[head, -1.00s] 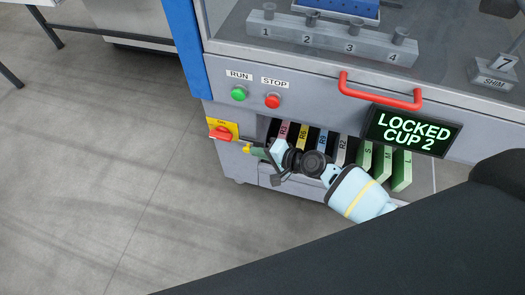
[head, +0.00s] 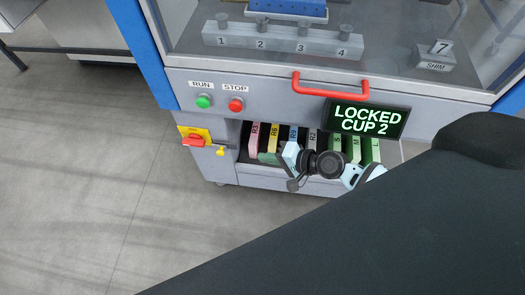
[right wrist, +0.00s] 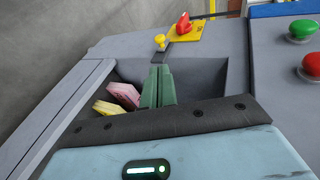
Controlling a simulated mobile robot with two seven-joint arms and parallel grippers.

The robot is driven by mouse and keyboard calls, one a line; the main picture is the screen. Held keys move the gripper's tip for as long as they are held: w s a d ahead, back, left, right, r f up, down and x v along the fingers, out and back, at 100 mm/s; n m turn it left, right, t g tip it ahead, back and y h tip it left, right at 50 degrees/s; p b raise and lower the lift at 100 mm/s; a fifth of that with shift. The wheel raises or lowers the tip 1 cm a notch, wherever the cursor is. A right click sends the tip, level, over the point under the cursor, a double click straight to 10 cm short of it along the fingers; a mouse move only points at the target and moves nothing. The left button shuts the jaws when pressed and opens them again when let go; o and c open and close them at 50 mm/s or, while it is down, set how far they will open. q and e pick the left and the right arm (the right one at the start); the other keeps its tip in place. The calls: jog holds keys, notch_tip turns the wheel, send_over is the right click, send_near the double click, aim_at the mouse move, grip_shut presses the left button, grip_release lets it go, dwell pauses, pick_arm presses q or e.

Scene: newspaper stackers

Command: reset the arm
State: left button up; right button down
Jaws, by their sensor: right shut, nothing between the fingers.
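My right gripper (head: 268,158) is shut and empty, in front of the slot bay with the labelled cards. In the right wrist view its green fingers (right wrist: 157,88) are together, over the open bay. The red switch (head: 193,140) on its yellow plate is left of the gripper, with a small yellow piece (head: 220,151) beside it, apart from the fingers. The red switch (right wrist: 183,24) and yellow piece (right wrist: 160,41) show beyond the fingertips in the right wrist view. My left gripper is not in view.
The bay holds several coloured cards, including pink R3 (head: 254,138) and green L (head: 375,150). Above are the green RUN button (head: 203,101), red STOP button (head: 236,105), red handle (head: 330,86) and a screen (head: 366,118) reading LOCKED CUP 2. Floor at left is clear.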

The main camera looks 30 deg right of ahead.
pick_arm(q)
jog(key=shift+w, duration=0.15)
pick_arm(e)
jog(key=shift+s, duration=0.1)
